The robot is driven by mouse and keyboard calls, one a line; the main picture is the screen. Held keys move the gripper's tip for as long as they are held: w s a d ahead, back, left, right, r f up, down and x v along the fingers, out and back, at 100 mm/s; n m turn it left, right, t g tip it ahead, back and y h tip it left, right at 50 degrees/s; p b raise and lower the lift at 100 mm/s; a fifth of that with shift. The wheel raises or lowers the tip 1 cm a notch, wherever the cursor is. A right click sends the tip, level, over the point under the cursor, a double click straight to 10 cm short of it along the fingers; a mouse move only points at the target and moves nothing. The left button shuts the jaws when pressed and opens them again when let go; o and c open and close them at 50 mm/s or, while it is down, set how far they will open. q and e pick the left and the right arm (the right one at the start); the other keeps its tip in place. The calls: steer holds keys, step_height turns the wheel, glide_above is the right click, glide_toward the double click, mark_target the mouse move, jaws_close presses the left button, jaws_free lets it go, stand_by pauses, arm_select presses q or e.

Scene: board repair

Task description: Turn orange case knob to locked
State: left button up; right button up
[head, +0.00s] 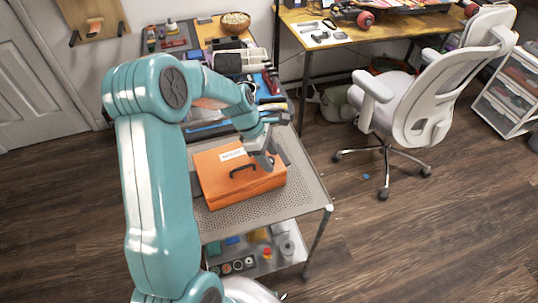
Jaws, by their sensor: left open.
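The orange case (226,188) lies closed on the top shelf of a grey metal cart. My right gripper is not in the picture.
The cart's perforated top (300,205) has bare room right of and in front of the case. Its lower shelf (290,258) holds small parts. A crowded workbench with a bowl (235,23) stands behind. A white office chair (420,95) stands at right on open wooden floor.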

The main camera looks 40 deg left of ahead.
arm_select(q)
steer(key=shift+c, duration=0.3)
steer(key=shift+w, duration=0.1)
jaws_close()
steer(key=shift+m, duration=0.3)
steer(key=m+g+p, duration=0.1)
steer(key=m, duration=0.2)
steer(key=shift+w+g, duration=0.1)
steer(key=shift+g, duration=0.2)
steer(key=m, duration=0.2)
steer(key=m+g+p, duration=0.1)
steer(key=m, duration=0.1)
steer(key=shift+m+g+h, duration=0.3)
steer(key=m+g, duration=0.1)
steer(key=m, duration=0.3)
steer(key=shift+w+m+g, duration=0.1)
steer(key=shift+m+g, duration=0.2)
steer(key=shift+g, duration=0.1)
steer(key=m+g+y, duration=0.1)
steer(key=m+y, duration=0.1)
steer(key=m, duration=0.2)
steer(key=shift+m, duration=0.7)
